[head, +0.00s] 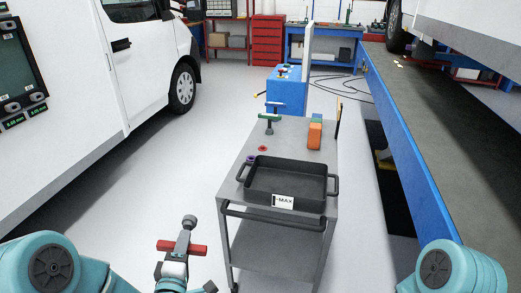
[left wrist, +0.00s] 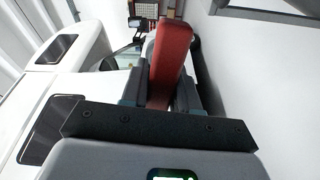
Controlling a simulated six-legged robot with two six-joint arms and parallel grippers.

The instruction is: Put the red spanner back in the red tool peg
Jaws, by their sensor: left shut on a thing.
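The red spanner (head: 198,249) shows as a short red bar in the head view, at the lower left, away from the trolley. My left gripper (head: 180,247) is shut on it. In the left wrist view the red spanner (left wrist: 172,52) stands out between the two dark fingers of the left gripper (left wrist: 161,92). A small red disc (head: 262,149) on the trolley top, behind the black tray, looks like the red tool peg, with nothing on it. My right gripper is not in view.
The grey trolley (head: 233,190) carries a black tray (head: 290,199) at its near end. A purple peg (head: 250,159), a green-handled tool (head: 269,121) and an orange block (head: 314,136) stand on it. A white van (head: 130,60) is left, a blue-edged lift ramp (head: 405,140) right. Floor between van and trolley is clear.

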